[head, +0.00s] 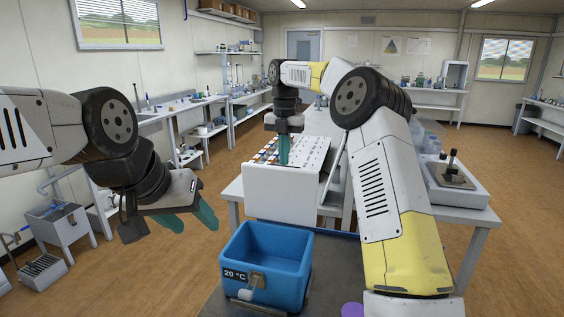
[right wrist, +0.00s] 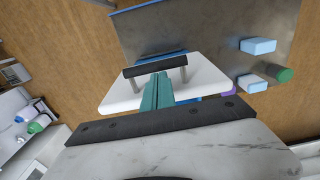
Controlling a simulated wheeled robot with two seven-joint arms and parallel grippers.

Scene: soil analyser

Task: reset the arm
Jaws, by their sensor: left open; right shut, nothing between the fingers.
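In the right wrist view the shut fingers (right wrist: 158,90) overlap a white panel (right wrist: 195,82) with a dark bar handle (right wrist: 155,65) on two posts. I cannot tell whether the fingers touch it. My left gripper (head: 192,217) hangs at the left, teal fingers apart and empty, clear of the bench and the blue box.
A blue box (head: 232,249) labelled 20 °C, open on top, stands in front of the unit. A grey device (head: 456,183) sits on the bench at right. Light blue blocks (right wrist: 258,46) and a green cylinder (right wrist: 284,75) lie on a dark surface. Open floor lies left.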

